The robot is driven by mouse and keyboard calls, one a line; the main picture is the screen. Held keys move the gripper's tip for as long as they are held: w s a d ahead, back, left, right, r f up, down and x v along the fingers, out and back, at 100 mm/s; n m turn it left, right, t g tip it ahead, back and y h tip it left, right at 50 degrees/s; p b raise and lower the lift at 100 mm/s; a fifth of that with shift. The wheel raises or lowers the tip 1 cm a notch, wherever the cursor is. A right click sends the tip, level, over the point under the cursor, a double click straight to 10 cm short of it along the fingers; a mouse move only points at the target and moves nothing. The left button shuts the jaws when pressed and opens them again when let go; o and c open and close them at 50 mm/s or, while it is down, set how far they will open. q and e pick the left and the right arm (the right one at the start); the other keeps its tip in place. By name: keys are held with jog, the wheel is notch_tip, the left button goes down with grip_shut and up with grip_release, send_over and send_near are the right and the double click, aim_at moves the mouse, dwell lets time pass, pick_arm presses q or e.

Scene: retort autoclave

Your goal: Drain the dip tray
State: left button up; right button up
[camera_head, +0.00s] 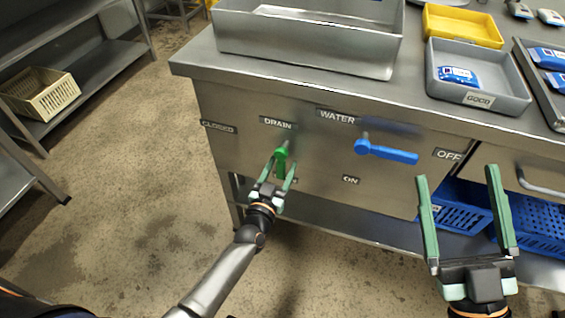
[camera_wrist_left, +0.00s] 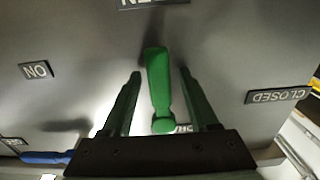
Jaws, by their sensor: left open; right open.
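The green drain lever (camera_head: 280,168) is on the steel front panel under the DRAIN label (camera_head: 277,123). It points down, away from the CLOSED label (camera_head: 218,126) at its left. In the left wrist view the lever (camera_wrist_left: 158,85) points to a label cut off at the top edge. My left gripper (camera_head: 283,165) is open, with one finger on each side of the lever; I cannot tell whether either touches. The grey dip tray (camera_head: 305,55) stands on the counter above; its inside is mostly out of frame. My right gripper (camera_head: 457,174) is open and empty at lower right.
A blue water lever (camera_head: 390,153) points right toward the OFF label (camera_head: 447,155). A grey bin (camera_head: 500,98) marked GOOD holds a blue packet, with a yellow tray (camera_head: 462,25) behind. Blue crates (camera_head: 540,225) sit below the counter. Floor at left is clear.

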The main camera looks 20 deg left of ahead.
pick_arm(q)
jog(key=shift+s, duration=0.1)
jog(key=shift+c, duration=0.3)
grip_shut()
dwell(1.0)
